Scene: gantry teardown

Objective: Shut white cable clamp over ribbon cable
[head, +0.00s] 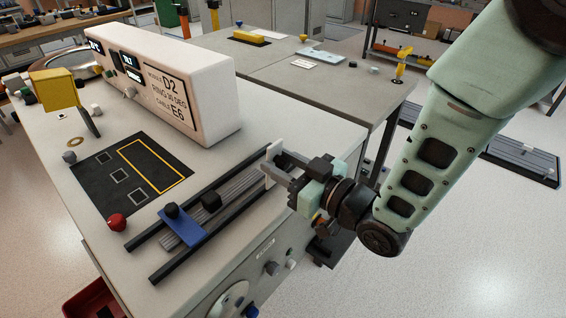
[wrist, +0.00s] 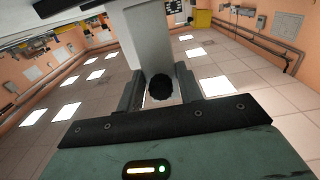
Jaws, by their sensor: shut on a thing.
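The white cable clamp (head: 271,163) stands tilted up as a pale plate at the far right end of the rails. My gripper (head: 283,168) is at it, coming from the right, and is shut on it. In the wrist view the pale clamp plate (wrist: 152,40) rises ahead of the fingers, with a dark round knob (wrist: 160,88) between them. The grey ribbed ribbon cable (head: 236,186) lies between two black rails on the bench. The clamp's hinge and the exact finger contact are hidden in the head view.
A red knob (head: 117,222) is left of the rails. A white display box (head: 165,85) stands behind. A grey table (head: 330,85) stands beyond.

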